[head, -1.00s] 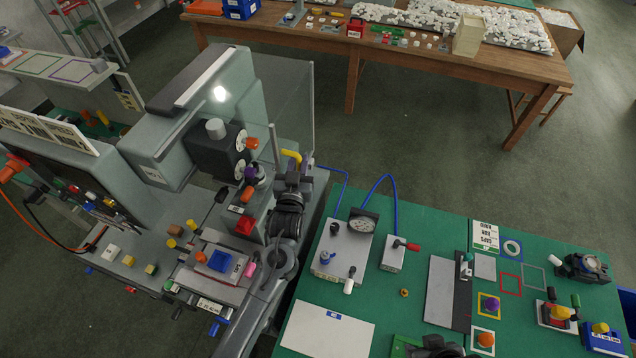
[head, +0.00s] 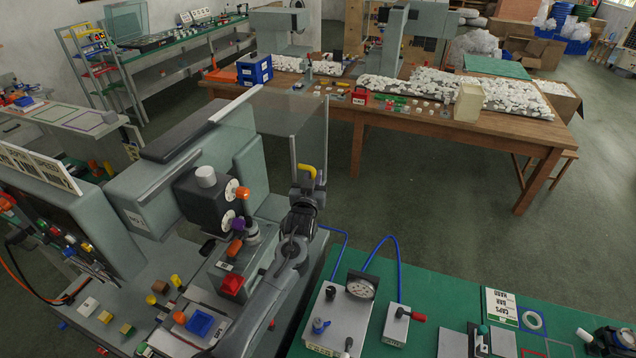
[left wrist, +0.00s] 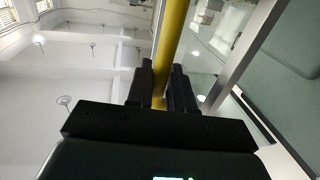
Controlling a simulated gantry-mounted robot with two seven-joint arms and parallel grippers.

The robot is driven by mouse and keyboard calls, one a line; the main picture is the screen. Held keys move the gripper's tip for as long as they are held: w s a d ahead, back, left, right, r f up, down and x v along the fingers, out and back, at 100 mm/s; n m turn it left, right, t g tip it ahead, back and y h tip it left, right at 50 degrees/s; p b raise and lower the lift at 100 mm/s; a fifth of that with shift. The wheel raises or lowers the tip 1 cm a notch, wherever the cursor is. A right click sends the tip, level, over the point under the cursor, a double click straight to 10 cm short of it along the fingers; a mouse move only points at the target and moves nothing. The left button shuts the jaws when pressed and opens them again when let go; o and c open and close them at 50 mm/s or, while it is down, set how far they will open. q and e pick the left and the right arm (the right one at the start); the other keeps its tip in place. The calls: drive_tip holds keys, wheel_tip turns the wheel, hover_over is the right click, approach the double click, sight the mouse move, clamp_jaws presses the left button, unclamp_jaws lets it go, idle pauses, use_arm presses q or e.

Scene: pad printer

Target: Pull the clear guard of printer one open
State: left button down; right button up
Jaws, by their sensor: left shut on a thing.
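Printer one is the grey machine (head: 160,192) at the left of the head view. Its clear guard (head: 309,125) stands as a see-through panel at the printer's right side, with a pale metal edge strip. A yellow handle (head: 308,169) sits at the guard's lower edge. My left gripper (head: 305,184) is shut on this handle, with its arm below and in front of the printer. In the left wrist view the yellow handle (left wrist: 173,35) runs between the two dark fingers (left wrist: 166,88).
A green bench (head: 455,308) with a gauge block (head: 339,314) and blue tubes lies at the lower right. A wooden table (head: 440,122) with white parts stands behind. Open green floor lies between the printer and that table.

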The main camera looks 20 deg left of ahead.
use_arm(q)
drive_tip(key=c, duration=1.2)
unclamp_jaws()
drive_tip(key=shift+s+d, duration=0.35)
drive_tip(key=shift+s, duration=1.45)
drive_tip(key=shift+s+d, duration=0.35)
drive_tip(key=shift+s, duration=1.4)
drive_tip(key=shift+s+d, duration=0.35)
drive_tip(key=shift+s, duration=1.45)
